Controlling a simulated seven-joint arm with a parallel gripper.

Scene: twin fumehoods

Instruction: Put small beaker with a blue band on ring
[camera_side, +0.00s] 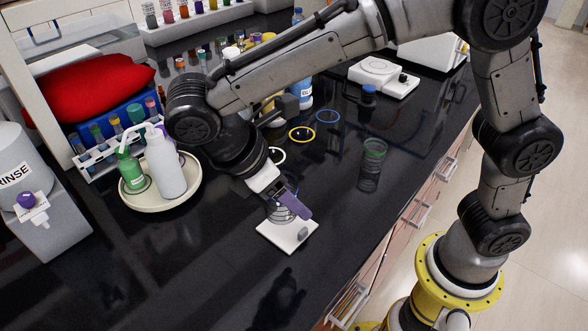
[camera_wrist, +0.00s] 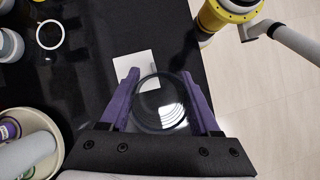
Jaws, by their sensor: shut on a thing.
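My gripper (camera_side: 289,206) is shut on a clear glass beaker (camera_side: 281,213), held upright or nearly so above a white square plate with a grey knob (camera_side: 287,238). In the wrist view the beaker (camera_wrist: 160,108) sits between the two purple fingers; its band colour cannot be told. Whether it touches the plate is unclear. Three flat rings lie on the black bench behind the gripper: a blue ring (camera_side: 327,109), a yellow ring (camera_side: 301,141) and a white ring (camera_side: 284,154), partly hidden by my wrist. The white ring also shows in the wrist view (camera_wrist: 40,34).
A tall glass with a green band (camera_side: 372,172) stands right of the rings. A cream tray (camera_side: 140,206) with bottles (camera_side: 167,170) stands left. A balance (camera_side: 385,76) and a small blue-topped container (camera_side: 368,93) are behind. The bench front is clear.

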